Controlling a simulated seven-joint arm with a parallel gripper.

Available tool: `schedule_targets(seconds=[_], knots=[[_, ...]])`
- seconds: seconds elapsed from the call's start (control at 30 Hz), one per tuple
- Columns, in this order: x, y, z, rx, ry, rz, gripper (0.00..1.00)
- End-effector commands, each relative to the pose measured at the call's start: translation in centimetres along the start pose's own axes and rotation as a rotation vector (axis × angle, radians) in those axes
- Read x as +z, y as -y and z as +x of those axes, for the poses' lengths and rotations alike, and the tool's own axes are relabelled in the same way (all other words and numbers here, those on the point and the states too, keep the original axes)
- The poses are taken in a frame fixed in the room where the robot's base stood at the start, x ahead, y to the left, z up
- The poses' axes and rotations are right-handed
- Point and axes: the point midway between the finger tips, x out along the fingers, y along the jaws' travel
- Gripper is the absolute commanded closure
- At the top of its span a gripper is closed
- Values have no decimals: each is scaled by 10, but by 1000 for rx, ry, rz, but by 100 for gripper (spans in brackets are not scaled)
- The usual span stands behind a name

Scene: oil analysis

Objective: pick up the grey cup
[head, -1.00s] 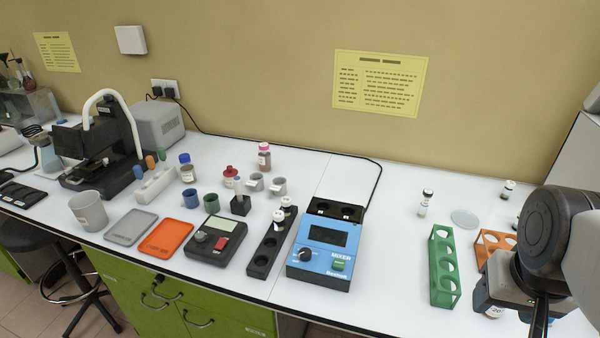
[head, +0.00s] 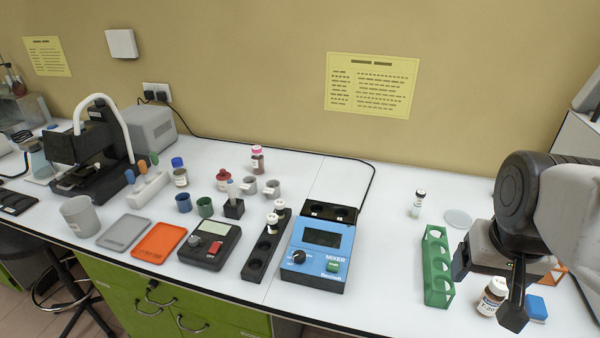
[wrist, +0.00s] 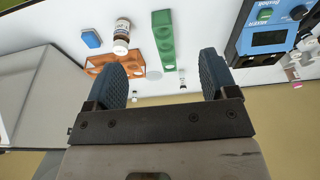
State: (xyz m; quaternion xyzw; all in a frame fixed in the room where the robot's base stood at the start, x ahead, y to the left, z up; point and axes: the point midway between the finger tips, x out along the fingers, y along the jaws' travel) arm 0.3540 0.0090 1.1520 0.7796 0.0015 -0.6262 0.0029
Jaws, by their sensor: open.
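A larger grey cup (head: 78,216) with a label stands upright at the bench's left front. The frames do not show which one is meant. My gripper (head: 488,278) is at the far right, above the bench near the green rack and far from all these cups. In the wrist view its two dark fingers (wrist: 165,62) are spread with nothing between them.
A blue mixer (head: 318,250) and a green rack (head: 437,265) stand between my gripper and the cups. A brown bottle (head: 491,297) and a blue block (head: 537,308) are by my gripper.

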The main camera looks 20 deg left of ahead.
Motion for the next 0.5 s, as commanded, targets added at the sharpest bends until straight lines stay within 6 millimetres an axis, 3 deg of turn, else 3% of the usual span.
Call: schedule_targets(seconds=[0.5], knots=[[-121,58,5,-23,48,-80,21]])
